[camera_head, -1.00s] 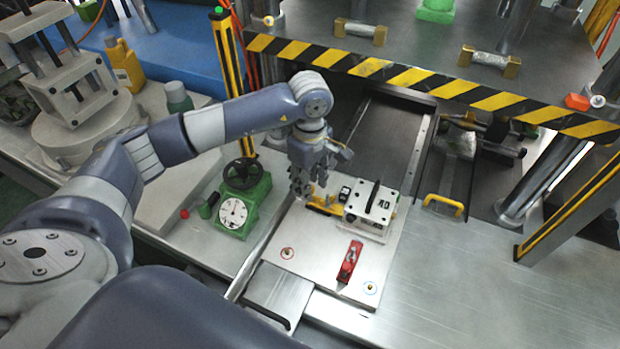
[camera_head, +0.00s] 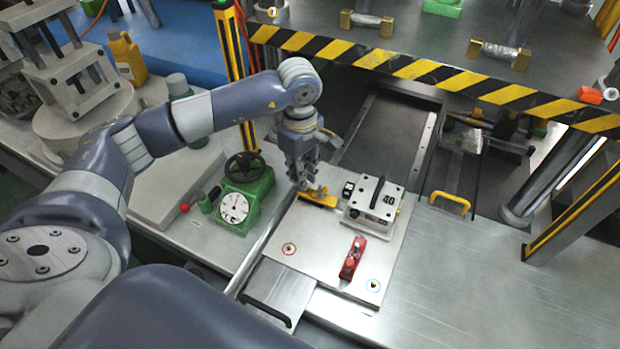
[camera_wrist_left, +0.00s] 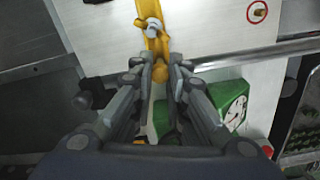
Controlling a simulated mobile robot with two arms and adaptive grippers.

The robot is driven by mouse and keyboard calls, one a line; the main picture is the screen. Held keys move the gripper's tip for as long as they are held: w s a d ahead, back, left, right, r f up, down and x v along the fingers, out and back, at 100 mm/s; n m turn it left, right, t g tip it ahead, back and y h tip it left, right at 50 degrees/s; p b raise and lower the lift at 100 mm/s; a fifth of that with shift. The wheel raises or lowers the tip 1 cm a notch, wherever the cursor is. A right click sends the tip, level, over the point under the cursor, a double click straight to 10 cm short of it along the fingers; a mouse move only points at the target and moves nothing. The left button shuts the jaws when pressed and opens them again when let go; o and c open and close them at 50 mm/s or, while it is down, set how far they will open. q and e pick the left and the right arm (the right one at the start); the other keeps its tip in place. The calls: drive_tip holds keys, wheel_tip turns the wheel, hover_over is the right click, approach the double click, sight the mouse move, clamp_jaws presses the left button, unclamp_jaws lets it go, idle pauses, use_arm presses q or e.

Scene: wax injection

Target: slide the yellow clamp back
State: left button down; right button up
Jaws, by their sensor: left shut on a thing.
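The yellow clamp (camera_head: 318,199) lies on the light metal plate (camera_head: 318,262), to the left of the white mold block (camera_head: 371,205) with a black handle. In the left wrist view the clamp (camera_wrist_left: 155,45) runs up from between the fingers, with a silver bolt on it. My left gripper (camera_head: 306,185) is above the clamp's left end; its fingers (camera_wrist_left: 165,72) are shut on that end. A red clamp (camera_head: 352,259) sits on the plate's front part, in front of the block. My right gripper is not in view.
A green gauge unit (camera_head: 243,194) with a black handwheel stands just left of the plate. A yellow-black striped press edge (camera_head: 440,82) hangs above the back. A yellow handle (camera_head: 450,203) is to the right. The table at front right is clear.

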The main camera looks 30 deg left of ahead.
use_arm(q)
drive_tip(key=c, duration=1.8)
unclamp_jaws()
drive_tip(key=shift+w+a+r, duration=0.1)
drive_tip(key=shift+a, duration=0.2)
drive_tip(key=shift+o, duration=1.3)
drive_tip(key=shift+a, duration=0.2)
drive_tip(key=shift+d, duration=0.15)
wheel_tip(320, 180, up, 12)
